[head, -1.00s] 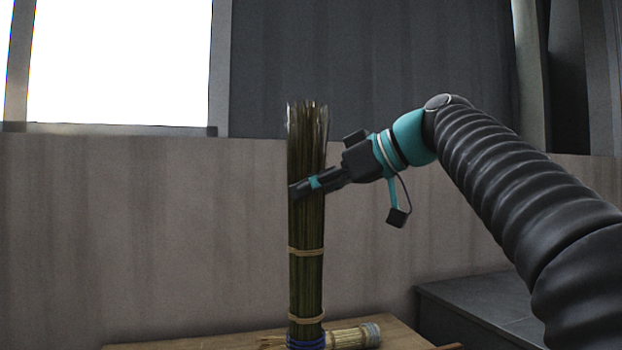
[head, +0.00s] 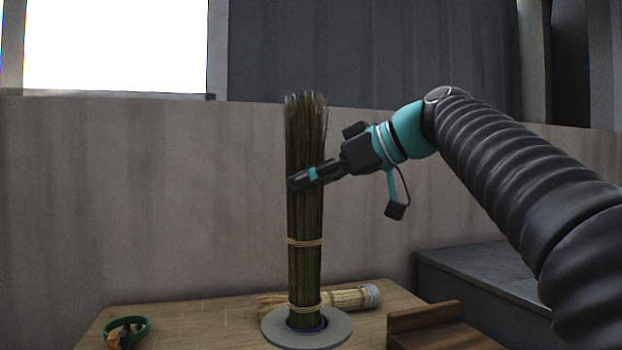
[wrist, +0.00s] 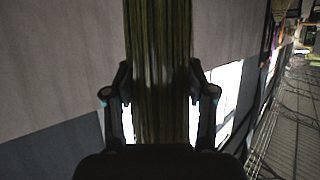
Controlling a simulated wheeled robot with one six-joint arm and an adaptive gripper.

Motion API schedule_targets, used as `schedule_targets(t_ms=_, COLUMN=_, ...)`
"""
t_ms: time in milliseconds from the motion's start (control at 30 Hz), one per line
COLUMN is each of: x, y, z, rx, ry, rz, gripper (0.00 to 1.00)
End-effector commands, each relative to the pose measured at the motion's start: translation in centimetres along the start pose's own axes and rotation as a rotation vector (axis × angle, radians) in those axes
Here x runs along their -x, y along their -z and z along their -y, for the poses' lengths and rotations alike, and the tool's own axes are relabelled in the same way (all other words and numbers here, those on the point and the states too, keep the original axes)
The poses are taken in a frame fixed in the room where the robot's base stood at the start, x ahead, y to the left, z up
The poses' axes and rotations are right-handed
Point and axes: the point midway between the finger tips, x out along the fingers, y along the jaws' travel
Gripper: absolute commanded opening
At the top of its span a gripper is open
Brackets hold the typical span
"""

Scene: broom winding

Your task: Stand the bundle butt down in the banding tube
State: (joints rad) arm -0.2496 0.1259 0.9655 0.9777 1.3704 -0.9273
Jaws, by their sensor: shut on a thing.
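The bundle (head: 304,215) of dark greenish stalks stands upright, with frayed tips at the top and two tan ties lower down. My gripper (head: 303,179) is shut around its upper half, reaching in from the right. In the wrist view the bundle (wrist: 158,45) runs between both fingers. The bundle's butt goes into the opening of the banding tube, whose flat grey round collar (head: 338,333) and dark blue inner edge show at the table. The butt's end is hidden inside the opening, so I cannot tell whether it rests on the bottom.
A lying pale straw bundle (head: 352,298) is just behind the collar. A green ring-shaped item (head: 128,331) lies at the wooden table's (head: 200,320) left. A brown wooden block (head: 425,320) is at right, near a dark grey bench (head: 480,290).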

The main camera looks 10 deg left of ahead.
Motion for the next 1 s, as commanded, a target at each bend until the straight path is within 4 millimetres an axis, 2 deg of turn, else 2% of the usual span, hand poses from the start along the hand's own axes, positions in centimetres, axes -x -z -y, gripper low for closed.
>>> schedule_targets(t_ms=100, x=-0.5, y=-1.0, z=0.0, rx=0.000, ry=0.000, rz=-0.001, gripper=0.31)
schedule_targets(t_ms=500, x=-1.4, y=-3.2, z=0.1, rx=0.001, ry=0.000, rz=-0.001, gripper=0.31)
schedule_targets(t_ms=1000, x=-1.6, y=-3.7, z=0.0, rx=0.001, ry=0.000, rz=-0.001, gripper=0.31)
